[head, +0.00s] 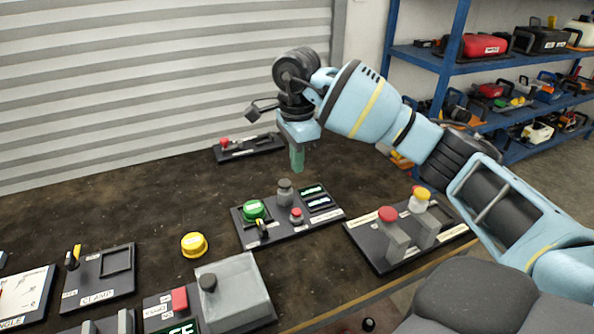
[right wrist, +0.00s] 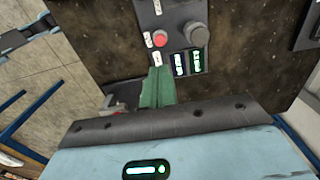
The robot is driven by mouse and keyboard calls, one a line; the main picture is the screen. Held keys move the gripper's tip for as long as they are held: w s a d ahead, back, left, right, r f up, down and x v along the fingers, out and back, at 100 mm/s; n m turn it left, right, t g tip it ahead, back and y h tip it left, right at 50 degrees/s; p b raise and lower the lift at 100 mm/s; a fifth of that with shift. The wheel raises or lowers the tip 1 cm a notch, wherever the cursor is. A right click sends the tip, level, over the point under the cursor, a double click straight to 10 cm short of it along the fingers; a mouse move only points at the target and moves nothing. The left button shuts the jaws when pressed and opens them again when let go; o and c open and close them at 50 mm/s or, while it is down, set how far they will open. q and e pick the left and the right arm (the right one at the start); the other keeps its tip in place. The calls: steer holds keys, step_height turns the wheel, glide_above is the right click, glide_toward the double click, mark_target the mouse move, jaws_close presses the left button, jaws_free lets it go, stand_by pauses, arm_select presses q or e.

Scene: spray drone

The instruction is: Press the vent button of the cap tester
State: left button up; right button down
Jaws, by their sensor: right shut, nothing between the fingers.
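A dark panel (head: 275,236), which I take to be the cap tester, lies mid-table. It carries a large green round cap (head: 254,209), a grey knob (head: 285,190), a small red button (head: 296,215), a black lever (head: 263,229) and two lit displays (head: 318,197). Its labels are too small to read. My right gripper (head: 297,166) is shut and empty, its green fingers pointing down above the far side of the panel, apart from it. The right wrist view shows the fingers (right wrist: 156,88) near the red button (right wrist: 160,39) and grey knob (right wrist: 196,33). My left gripper is out of view.
A panel with red and yellow buttons on posts (head: 380,262) stands right. A yellow cap (head: 194,245) and a grey box (head: 238,286) are nearer. A small panel (head: 248,150) lies at the back. Blue shelves (head: 480,60) stand beyond the table.

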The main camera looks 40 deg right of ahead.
mark_target(297, 211)
step_height(297, 211, down, 11)
steer(key=shift+f, duration=0.15)
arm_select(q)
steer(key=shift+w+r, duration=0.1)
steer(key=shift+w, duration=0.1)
arm_select(e)
steer(key=shift+f, duration=0.5)
